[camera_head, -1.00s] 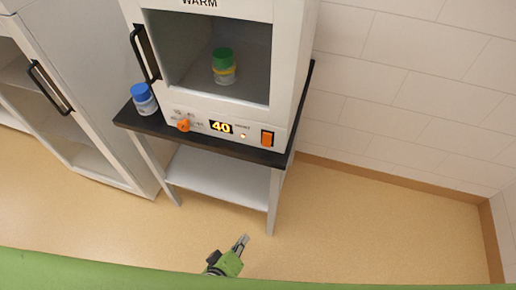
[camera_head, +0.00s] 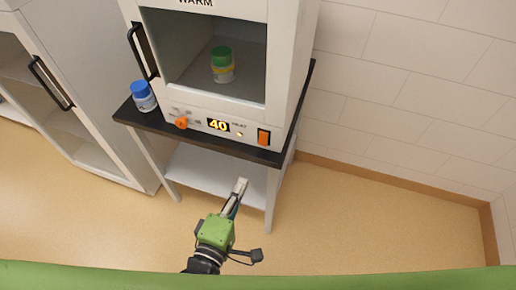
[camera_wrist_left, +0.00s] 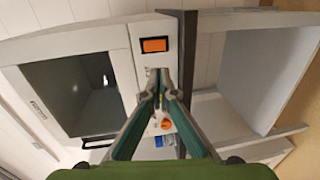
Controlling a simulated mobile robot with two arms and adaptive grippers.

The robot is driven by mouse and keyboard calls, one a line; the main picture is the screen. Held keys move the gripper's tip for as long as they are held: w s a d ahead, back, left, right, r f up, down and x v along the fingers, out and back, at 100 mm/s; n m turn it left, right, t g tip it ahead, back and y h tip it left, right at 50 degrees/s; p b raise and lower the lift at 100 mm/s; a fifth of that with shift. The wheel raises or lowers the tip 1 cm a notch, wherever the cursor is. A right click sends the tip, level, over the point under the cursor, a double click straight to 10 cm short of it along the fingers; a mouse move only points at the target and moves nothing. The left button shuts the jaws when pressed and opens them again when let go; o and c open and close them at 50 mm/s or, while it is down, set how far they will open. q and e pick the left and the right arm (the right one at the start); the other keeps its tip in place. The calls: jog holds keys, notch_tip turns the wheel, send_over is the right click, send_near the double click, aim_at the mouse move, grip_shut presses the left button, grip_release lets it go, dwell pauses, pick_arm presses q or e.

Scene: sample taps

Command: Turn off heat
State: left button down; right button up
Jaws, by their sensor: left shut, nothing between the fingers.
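The white warming cabinet (camera_head: 284,75) labelled WARM stands on a dark-topped stand. Its front panel has an orange dial (camera_head: 181,122), a display (camera_head: 218,125) reading 40 and an orange rocker switch (camera_head: 263,137) at the right end. My left gripper (camera_head: 241,184) is shut and empty, in front of and below the panel, apart from the switch. In the left wrist view the switch (camera_wrist_left: 154,45) shows just beyond the fingertips (camera_wrist_left: 162,74). The dial (camera_wrist_left: 166,124) shows between the fingers, which partly hide the panel. My right gripper is not in view.
A green-lidded jar (camera_head: 222,65) stands inside the cabinet. A blue-capped jar (camera_head: 143,97) stands on the left end of the stand top (camera_head: 160,126). A white cupboard (camera_head: 90,110) is at left. The floor to the right is clear.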

aim_at(262, 143)
pick_arm(q)
jog(key=p+x, duration=0.1)
jog(key=x, duration=1.3)
jog(key=shift+p, duration=0.35)
jog(key=shift+f, duration=0.1)
jog(key=b, duration=0.2)
jog(key=shift+w+d+f+t+b, duration=0.2)
jog(key=shift+w+f+t+b, duration=0.05)
jog(key=shift+f+t+b, duration=0.15)
jog(key=shift+r+p, duration=0.4)
